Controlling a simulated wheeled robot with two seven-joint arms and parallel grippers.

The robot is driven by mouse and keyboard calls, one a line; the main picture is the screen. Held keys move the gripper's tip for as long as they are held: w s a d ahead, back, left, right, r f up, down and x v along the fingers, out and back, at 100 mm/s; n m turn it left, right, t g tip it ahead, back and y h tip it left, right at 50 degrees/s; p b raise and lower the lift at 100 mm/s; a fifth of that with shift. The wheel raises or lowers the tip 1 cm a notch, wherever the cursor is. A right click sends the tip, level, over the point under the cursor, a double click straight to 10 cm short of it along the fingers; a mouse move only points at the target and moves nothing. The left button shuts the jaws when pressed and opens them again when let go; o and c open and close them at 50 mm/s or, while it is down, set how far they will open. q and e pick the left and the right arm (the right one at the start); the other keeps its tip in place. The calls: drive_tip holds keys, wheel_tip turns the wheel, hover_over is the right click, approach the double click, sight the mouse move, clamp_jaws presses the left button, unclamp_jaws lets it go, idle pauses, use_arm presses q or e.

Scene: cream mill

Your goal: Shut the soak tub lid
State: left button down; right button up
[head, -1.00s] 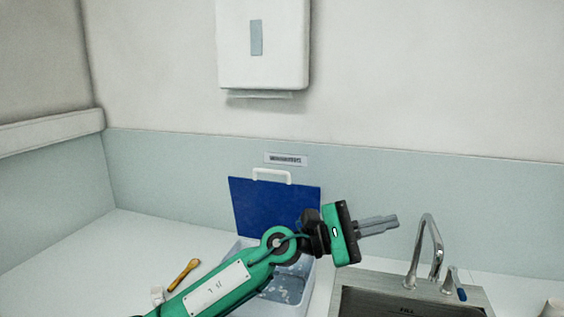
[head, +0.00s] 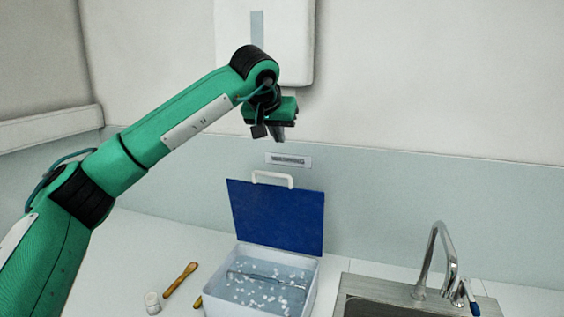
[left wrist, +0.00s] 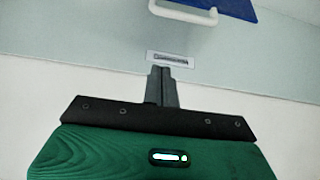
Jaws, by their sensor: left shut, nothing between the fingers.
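The soak tub (head: 312,290) is a pale box on the counter, filled with liquid and small white bits. Its blue lid (head: 277,215) stands open and upright at the tub's back, with a white handle (head: 272,178) on its top edge. My left gripper (head: 279,136) is shut and empty, above the lid and apart from it, with its fingers pointing down. In the left wrist view the shut fingers (left wrist: 162,72) show in the middle, with the handle (left wrist: 183,12) and part of the blue lid (left wrist: 232,8) at the top. My right gripper is out of view.
A sink (head: 400,306) with a tap (head: 434,260) is right of the tub. A dispenser (head: 295,40) hangs on the wall behind my left gripper.

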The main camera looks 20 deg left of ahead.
use_arm(q)
drive_tip(key=w+f+p, duration=0.1)
drive_tip(key=f, duration=0.1)
drive_tip(key=w+f+p, duration=0.1)
drive_tip(key=f+p, duration=0.1)
drive_tip(key=f, duration=0.1)
drive_tip(key=w+f+p, duration=0.1)
drive_tip(key=f, duration=0.2)
drive_tip(key=shift+w+f+p, duration=0.15)
drive_tip(key=shift+w+p, duration=0.15)
drive_tip(key=shift+w, duration=0.05)
drive_tip(key=shift+s+f, duration=0.25)
drive_tip(key=shift+s, duration=0.35)
drive_tip(key=shift+a+f, duration=0.1)
drive_tip(key=shift+a, duration=0.05)
